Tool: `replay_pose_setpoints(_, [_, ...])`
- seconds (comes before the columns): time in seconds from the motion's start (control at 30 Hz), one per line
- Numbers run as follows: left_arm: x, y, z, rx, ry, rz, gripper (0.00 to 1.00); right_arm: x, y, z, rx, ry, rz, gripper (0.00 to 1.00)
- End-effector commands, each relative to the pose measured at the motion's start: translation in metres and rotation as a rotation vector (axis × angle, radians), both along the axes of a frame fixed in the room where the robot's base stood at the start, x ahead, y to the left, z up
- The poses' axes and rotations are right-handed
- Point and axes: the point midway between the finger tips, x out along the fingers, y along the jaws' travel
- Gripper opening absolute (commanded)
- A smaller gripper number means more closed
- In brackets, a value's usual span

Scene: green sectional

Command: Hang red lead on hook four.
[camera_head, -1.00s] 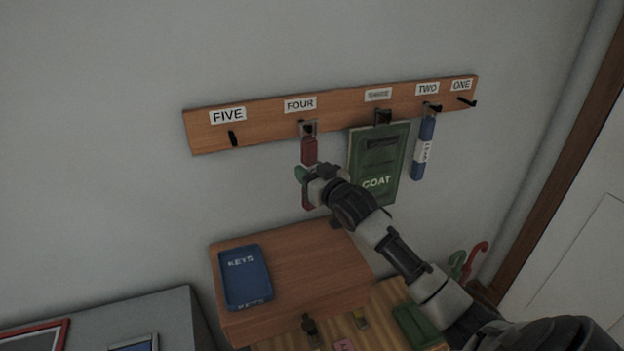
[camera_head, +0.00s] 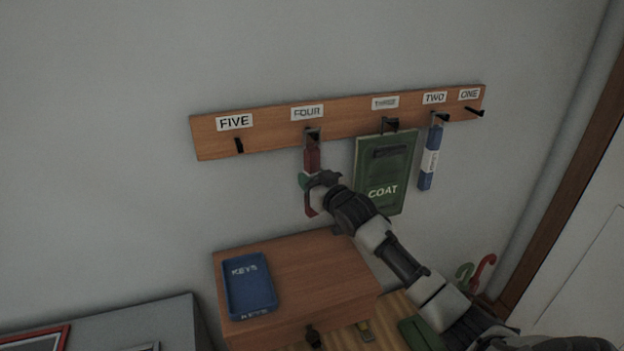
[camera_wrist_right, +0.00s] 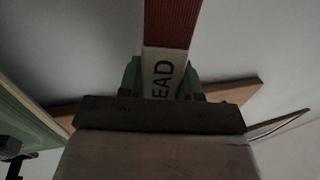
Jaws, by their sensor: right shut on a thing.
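The red lead (camera_head: 312,158) hangs down in front of the wall below the label FOUR. Its metal top end is at hook four (camera_head: 313,133); I cannot tell whether the hook passes through it. My right gripper (camera_head: 309,182) is shut on the lead's middle. In the right wrist view the red strap (camera_wrist_right: 171,22) and its white label ending in "EAD" show between the green fingertips (camera_wrist_right: 163,78). My left gripper is not in view.
A green COAT holder (camera_head: 384,178) hangs on hook three, right of my gripper. A blue lead (camera_head: 430,160) hangs on hook two. Hooks five (camera_head: 239,146) and one (camera_head: 475,111) are bare. A blue KEYS tray (camera_head: 249,286) sits on the wooden cabinet (camera_head: 315,265) below.

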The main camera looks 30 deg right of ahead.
Motion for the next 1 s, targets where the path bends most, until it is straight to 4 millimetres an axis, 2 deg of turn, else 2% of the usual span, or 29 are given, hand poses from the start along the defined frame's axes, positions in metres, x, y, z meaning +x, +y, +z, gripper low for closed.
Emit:
replay_pose_setpoints(0.27, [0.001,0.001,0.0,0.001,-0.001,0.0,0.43,0.0,0.0,0.0,0.0,-0.001,0.0,0.09])
replay_pose_setpoints(0.3, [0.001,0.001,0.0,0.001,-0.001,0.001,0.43,0.0,0.0,0.0,0.0,-0.001,0.0,0.35])
replay_pose_setpoints(0.5, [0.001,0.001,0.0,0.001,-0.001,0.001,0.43,0.0,0.0,0.0,0.0,-0.001,0.0,0.64])
replay_pose_setpoints(0.83, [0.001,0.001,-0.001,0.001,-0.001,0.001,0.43,-0.004,0.0,-0.001,0.0,0.0,0.0,0.64])
replay_pose_setpoints(1.0, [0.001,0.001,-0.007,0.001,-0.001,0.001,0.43,-0.028,0.0,-0.003,-0.002,0.001,0.001,0.64])
